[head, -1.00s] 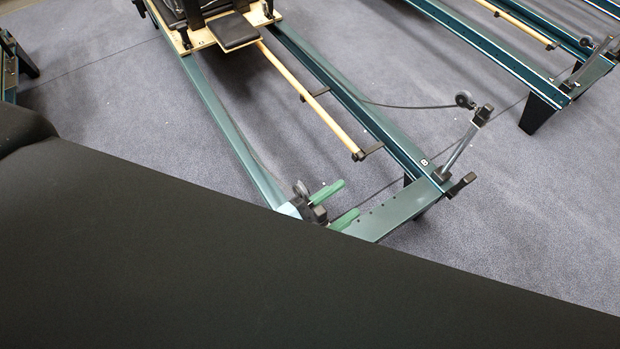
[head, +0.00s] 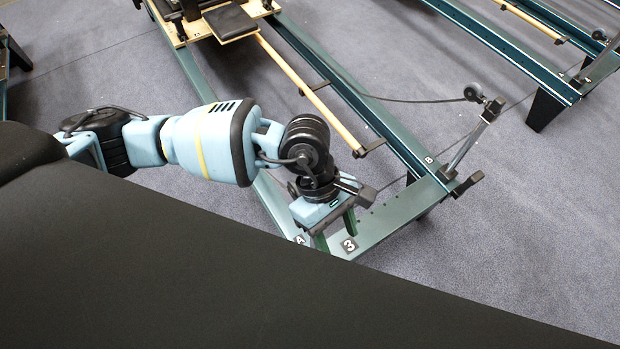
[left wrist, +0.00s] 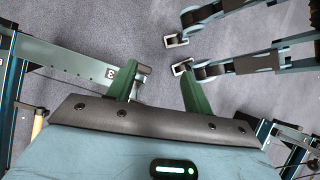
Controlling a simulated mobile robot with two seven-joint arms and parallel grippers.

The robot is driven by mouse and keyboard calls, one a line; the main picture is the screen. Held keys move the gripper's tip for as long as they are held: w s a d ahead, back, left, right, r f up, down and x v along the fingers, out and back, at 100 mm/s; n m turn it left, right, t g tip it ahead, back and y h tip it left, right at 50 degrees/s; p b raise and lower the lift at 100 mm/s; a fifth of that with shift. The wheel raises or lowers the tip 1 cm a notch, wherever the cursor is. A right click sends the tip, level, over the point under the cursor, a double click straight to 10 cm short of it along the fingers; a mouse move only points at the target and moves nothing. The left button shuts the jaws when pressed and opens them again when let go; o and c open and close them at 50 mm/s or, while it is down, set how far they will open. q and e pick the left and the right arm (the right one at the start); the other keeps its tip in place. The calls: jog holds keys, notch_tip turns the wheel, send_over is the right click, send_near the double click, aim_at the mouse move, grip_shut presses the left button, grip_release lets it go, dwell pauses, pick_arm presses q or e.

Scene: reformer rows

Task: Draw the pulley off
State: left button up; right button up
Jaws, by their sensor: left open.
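At corner A, a small part of a dark round shape (head: 293,188), perhaps another pulley, shows beside my left gripper; the gripper and wrist hide most of that corner. My left gripper (head: 336,233) is over the end rail, near labels A and 3, with its green fingers apart. My right gripper is in neither view.
The end rail (head: 395,212) runs from corner A towards corner B. The wooden bar (head: 300,85) and carriage (head: 232,25) lie farther back. Another reformer (head: 500,45) stands at upper right. Open carpet (head: 530,200) lies on the right.

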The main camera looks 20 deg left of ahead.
aim_at(294, 192)
pick_arm(q)
jog(key=w+a+t+y, duration=0.1)
jog(key=w+a, duration=0.1)
jog(key=a, duration=0.1)
jog(key=w+a+m+t+y, duration=0.1)
jog(key=w+a+y, duration=0.1)
jog(key=w+a, duration=0.1)
jog(key=w+a+m+t+y, duration=0.1)
jog(key=w+a, duration=0.2)
jog(key=shift+w+a+t+y, duration=0.1)
jog(key=shift+a+t+y, duration=0.2)
jog(key=shift+y, duration=0.1)
jog(key=shift+f+b, duration=0.35)
jog(key=shift+f, duration=3.55)
jog(key=shift+r, duration=0.1)
grip_shut()
